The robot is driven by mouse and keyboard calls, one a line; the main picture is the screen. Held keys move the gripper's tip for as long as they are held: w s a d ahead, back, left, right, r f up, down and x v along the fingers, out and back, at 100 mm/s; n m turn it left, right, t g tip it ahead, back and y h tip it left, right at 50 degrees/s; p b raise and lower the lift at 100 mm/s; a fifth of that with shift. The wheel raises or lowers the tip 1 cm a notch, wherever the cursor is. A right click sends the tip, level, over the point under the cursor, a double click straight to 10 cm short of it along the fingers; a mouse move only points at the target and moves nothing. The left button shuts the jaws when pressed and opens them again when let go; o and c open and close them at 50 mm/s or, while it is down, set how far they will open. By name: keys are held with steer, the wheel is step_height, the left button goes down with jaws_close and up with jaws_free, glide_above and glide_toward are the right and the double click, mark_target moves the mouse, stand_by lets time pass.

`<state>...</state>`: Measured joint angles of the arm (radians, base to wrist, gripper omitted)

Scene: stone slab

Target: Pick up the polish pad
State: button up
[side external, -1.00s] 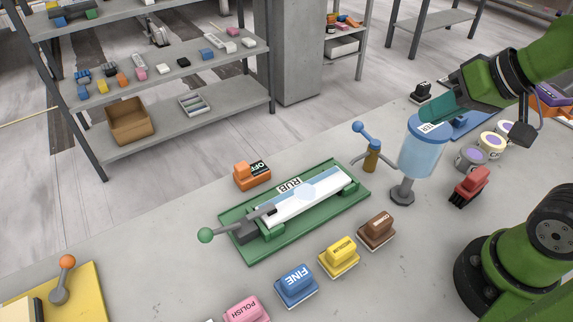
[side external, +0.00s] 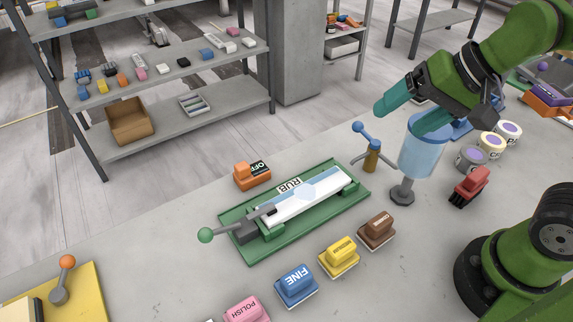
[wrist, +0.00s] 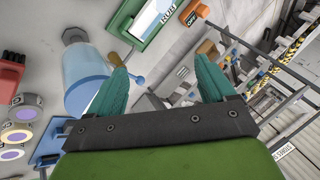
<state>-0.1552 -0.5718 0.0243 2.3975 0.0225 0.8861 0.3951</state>
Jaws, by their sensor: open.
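The pink polish pad (side external: 246,310), lettered POLISH, sits on the grey slab at the bottom edge of the side view, partly cut off by the frame. It does not show in the wrist view. My gripper (side external: 408,108) is high at the upper right, above and beside the blue water container, far from the pad. Its two teal fingers are spread apart with nothing between them. The open fingers also show in the wrist view (wrist: 164,72).
A blue FINE pad (side external: 296,286), a yellow pad (side external: 339,257) and a brown pad (side external: 377,231) line up beside the polish pad. The green RUB fixture (side external: 262,250) is behind them. The blue container (side external: 420,155) stands upright close to my gripper.

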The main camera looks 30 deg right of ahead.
steer(key=w+a+f+m+g+y, duration=0.1)
steer(key=a+m, duration=0.2)
steer(key=a, duration=0.3)
steer(key=a+f+m+g, duration=0.2)
steer(key=a, duration=0.5)
steer(key=m+g, duration=0.3)
steer(key=m, duration=0.3)
glide_toward(246, 308)
steer(key=x, duration=0.7)
steer(key=shift+s+d+f, duration=0.1)
steer(key=shift+s+d, duration=0.1)
steer(key=shift+d, duration=0.05)
steer(key=shift+y, duration=0.3)
steer(key=shift+a+x, duration=0.2)
steer(key=shift+x, duration=2.85)
steer(key=shift+w, duration=0.2)
steer(key=c, duration=1.2)
